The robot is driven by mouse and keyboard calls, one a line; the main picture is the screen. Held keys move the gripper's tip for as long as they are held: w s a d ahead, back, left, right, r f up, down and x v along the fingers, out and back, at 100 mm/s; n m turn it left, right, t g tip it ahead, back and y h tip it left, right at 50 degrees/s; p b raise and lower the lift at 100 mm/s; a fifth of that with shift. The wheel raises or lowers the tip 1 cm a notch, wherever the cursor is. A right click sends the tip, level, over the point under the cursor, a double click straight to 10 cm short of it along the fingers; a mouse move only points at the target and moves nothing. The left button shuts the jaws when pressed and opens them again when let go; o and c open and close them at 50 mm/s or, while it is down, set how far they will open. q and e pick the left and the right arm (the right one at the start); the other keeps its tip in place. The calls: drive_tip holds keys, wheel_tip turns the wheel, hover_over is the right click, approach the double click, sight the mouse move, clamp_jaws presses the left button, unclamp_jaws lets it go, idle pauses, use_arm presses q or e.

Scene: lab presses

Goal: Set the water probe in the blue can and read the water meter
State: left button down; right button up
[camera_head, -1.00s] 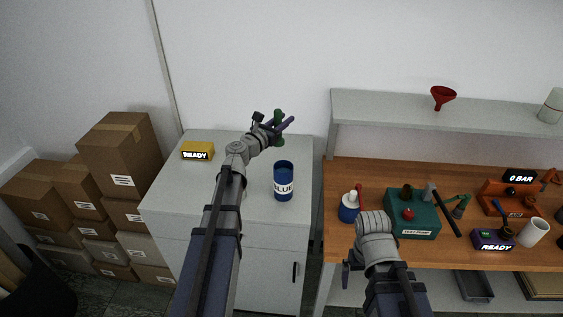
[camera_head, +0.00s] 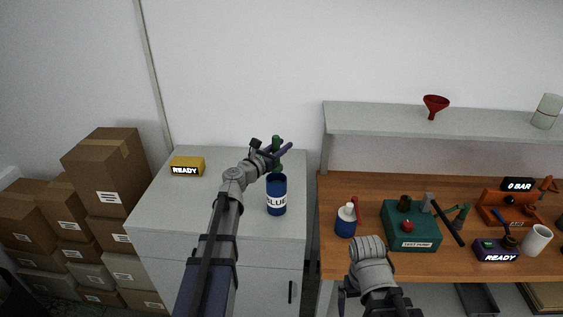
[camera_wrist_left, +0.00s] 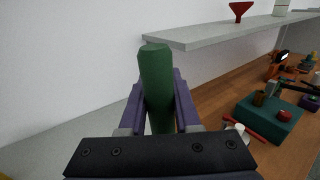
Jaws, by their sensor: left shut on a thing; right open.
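My left gripper (camera_head: 274,152) is shut on a green rod-shaped handle (camera_wrist_left: 157,85), taken to be the water probe, held upright between purple fingers. The probe (camera_head: 277,142) also shows in the head view, just above and behind the blue can's rim; I cannot tell whether its lower end is inside. The blue can (camera_head: 276,199), labelled BLUE, stands upright on the grey cabinet. A yellow box (camera_head: 187,167) reading READY sits at the cabinet's back left; I cannot tell if it is the water meter. My right gripper (camera_head: 346,288) is open and empty before the bench.
The wooden bench (camera_head: 340,262) at right holds a green test pump (camera_head: 411,240), a blue-and-white bottle (camera_head: 345,221), a purple box (camera_head: 494,251) reading READY, and a white mug (camera_head: 536,239). A shelf (camera_head: 390,119) is above. Cardboard boxes (camera_head: 105,170) stand at left.

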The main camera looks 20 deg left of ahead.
use_arm(q)
drive_tip(key=shift+f+b, duration=1.8)
drive_tip(key=shift+b, duration=0.05)
drive_tip(key=shift+f, duration=0.25)
drive_tip(key=c, duration=0.6)
unclamp_jaws()
drive_tip(key=shift+r, duration=0.1)
drive_tip(key=shift+r, duration=0.1)
drive_tip(key=shift+s, duration=0.25)
drive_tip(key=v, duration=1.1)
drive_tip(key=shift+s+a+r, duration=0.1)
drive_tip(key=shift+s+a, duration=0.05)
drive_tip(key=shift+s, duration=0.05)
